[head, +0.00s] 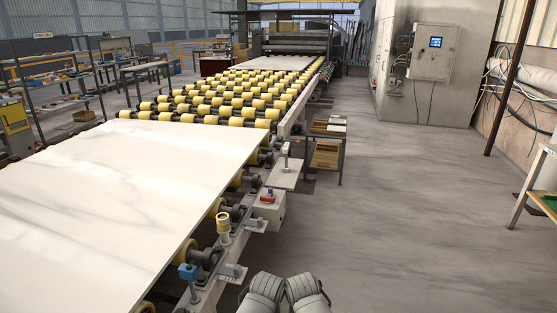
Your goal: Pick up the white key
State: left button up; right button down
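I cannot make out a white key anywhere in the head view; it may be hidden or too small to tell. The large white stone slab (110,190) lies on the roller conveyor at left, and its bare top shows no key. Two pale rounded parts of my arms show at the bottom centre, side by side. No gripper fingers can be seen on them.
The yellow roller conveyor (215,98) runs back from the slab. A small control box with a red part (268,204) sits at its side. A wooden-shelved stand (326,150), a wall cabinet (433,52) and a right-hand table (541,185) surround open grey floor (420,230).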

aim_at(287, 169)
jog(key=i+l, duration=0.4)
jog(key=l, duration=0.25)
jog(key=i+l+z, duration=0.2)
jog(key=i, duration=0.4)
jog(key=i+l+z, duration=0.2)
jog(key=i, duration=0.4)
jog(key=i+l+z, duration=0.15)
jog(key=i, duration=1.4)
jog(key=i+l, duration=0.15)
jog(key=i, duration=0.8)
jog(key=i+u, duration=0.25)
jog(key=i, duration=0.35)
jog(key=i+u, duration=0.2)
jog(key=i, duration=0.4)
jog(key=i+l+u, duration=0.25)
jog(key=i, duration=0.35)
jog(key=i+j+u, duration=0.35)
jog(key=i, duration=0.15)
jog(key=i+u, duration=0.35)
jog(key=i, duration=0.2)
jog(key=i+l+u, duration=0.1)
jog(key=i+u, duration=0.2)
jog(key=i, duration=0.2)
